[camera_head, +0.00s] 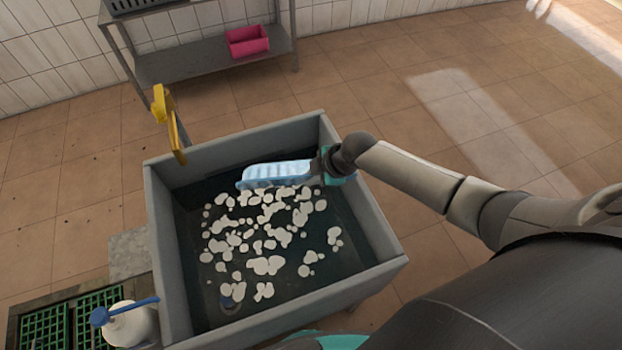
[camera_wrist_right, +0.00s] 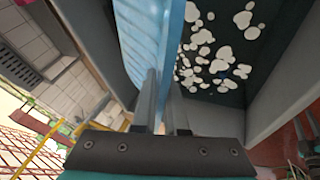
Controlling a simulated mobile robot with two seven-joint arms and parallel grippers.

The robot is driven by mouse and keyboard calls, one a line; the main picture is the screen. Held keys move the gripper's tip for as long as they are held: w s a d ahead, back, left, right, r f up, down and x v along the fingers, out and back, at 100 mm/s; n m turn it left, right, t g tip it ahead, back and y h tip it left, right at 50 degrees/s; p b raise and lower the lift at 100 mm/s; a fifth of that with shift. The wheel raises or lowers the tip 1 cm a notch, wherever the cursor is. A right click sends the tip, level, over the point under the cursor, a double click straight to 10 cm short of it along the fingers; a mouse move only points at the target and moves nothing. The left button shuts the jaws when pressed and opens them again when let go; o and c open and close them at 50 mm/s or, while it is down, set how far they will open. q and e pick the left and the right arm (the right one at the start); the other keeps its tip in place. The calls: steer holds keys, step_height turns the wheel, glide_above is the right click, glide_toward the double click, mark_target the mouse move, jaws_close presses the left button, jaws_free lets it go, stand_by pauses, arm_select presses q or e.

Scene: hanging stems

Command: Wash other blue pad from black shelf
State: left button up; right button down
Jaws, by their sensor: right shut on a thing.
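The blue pad (camera_head: 275,173) is a light blue ribbed slab over the back part of the grey sink basin (camera_head: 160,235). My right gripper (camera_head: 322,166) is shut on its right end. In the right wrist view, the blue pad (camera_wrist_right: 155,45) stands between the two fingers of my right gripper (camera_wrist_right: 163,105). The basin holds dark water with several white foam patches (camera_head: 265,225). I cannot tell whether the pad touches the water.
A yellow tap (camera_head: 168,115) rises at the basin's back left. A white bottle with a blue pump (camera_head: 128,325) stands at the front left beside green grates (camera_head: 60,320). A metal shelf (camera_head: 200,62) with a pink bin (camera_head: 247,41) stands at the back wall. The floor on the right is clear.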

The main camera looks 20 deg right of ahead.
step_height(320, 180, up, 9)
steer(key=shift+r, duration=0.15)
stand_by(0.4)
stand_by(1.0)
